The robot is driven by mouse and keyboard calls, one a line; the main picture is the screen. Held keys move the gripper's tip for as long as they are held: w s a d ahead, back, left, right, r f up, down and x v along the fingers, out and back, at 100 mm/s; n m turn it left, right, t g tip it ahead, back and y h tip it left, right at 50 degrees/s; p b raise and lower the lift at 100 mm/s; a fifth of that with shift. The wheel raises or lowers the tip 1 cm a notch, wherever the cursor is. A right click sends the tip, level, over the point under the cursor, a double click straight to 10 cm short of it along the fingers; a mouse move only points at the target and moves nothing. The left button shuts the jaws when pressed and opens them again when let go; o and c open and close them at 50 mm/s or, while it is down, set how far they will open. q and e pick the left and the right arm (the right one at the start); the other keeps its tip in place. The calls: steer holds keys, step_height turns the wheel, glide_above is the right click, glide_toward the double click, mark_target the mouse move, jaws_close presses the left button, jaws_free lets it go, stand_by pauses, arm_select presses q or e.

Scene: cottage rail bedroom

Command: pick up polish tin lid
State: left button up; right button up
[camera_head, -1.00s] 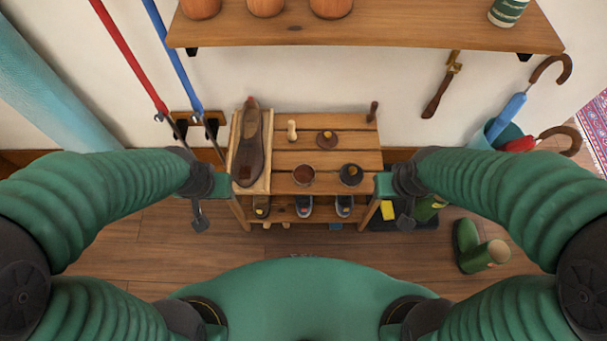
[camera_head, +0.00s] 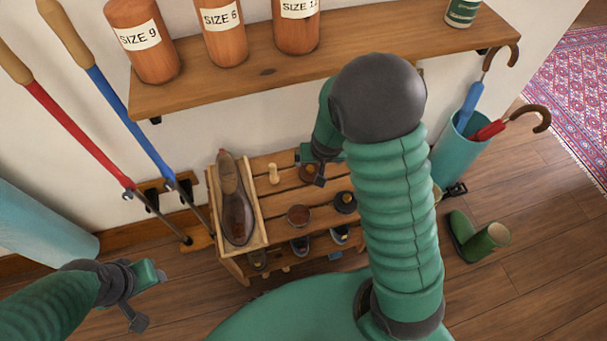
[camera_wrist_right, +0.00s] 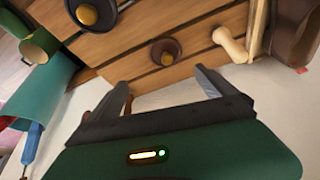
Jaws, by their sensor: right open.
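A small round reddish-brown lid with a yellowish middle (camera_wrist_right: 165,52) lies flat on the slatted wooden rack. In the head view the lid (camera_head: 307,172) is partly hidden by my right gripper. My right gripper (camera_wrist_right: 163,82) is open and empty; in the wrist view the lid shows just beyond and between its fingertips, not touching them. An open tin of brown polish (camera_head: 298,215) and a black round piece with a yellowish middle (camera_head: 345,202) are nearby on the rack.
A wooden knobbed piece (camera_wrist_right: 230,45) lies close beside the lid. A shoe in a tray (camera_head: 236,205) fills the rack's left end. A wall shelf (camera_head: 340,75) with labelled wooden pieces overhangs the rack. An umbrella bin (camera_head: 455,155) and green boot (camera_head: 480,240) are right.

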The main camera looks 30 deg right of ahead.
mark_target(310, 169)
steer(key=b+x, duration=0.2)
steer(key=x, duration=0.4)
steer(key=shift+a, duration=0.1)
steer(key=a+b, duration=0.1)
steer(key=a, duration=0.1)
steer(key=shift+w+a+f, duration=0.25)
steer(key=shift+w+f, duration=0.05)
steer(key=f+b, duration=0.1)
steer(key=w+d+f+b, duration=0.1)
steer(key=f, duration=0.1)
steer(key=d+f+b, duration=0.1)
steer(key=shift+w+d+f, duration=0.15)
steer(key=shift+w+f, duration=0.1)
steer(key=shift+f, duration=0.1)
steer(key=shift+s+r, duration=0.1)
steer(key=shift+r, duration=0.15)
steer(key=shift+a, duration=0.35)
steer(key=shift+c, duration=0.4)
steer(key=shift+a, duration=0.1)
steer(key=shift+c, duration=2.4)
steer(key=c, duration=0.7)
arm_select(q)
steer(key=s+x, duration=0.1)
steer(key=x, duration=0.6)
steer(key=shift+a+f, duration=0.4)
arm_select(e)
steer(key=shift+c, duration=0.7)
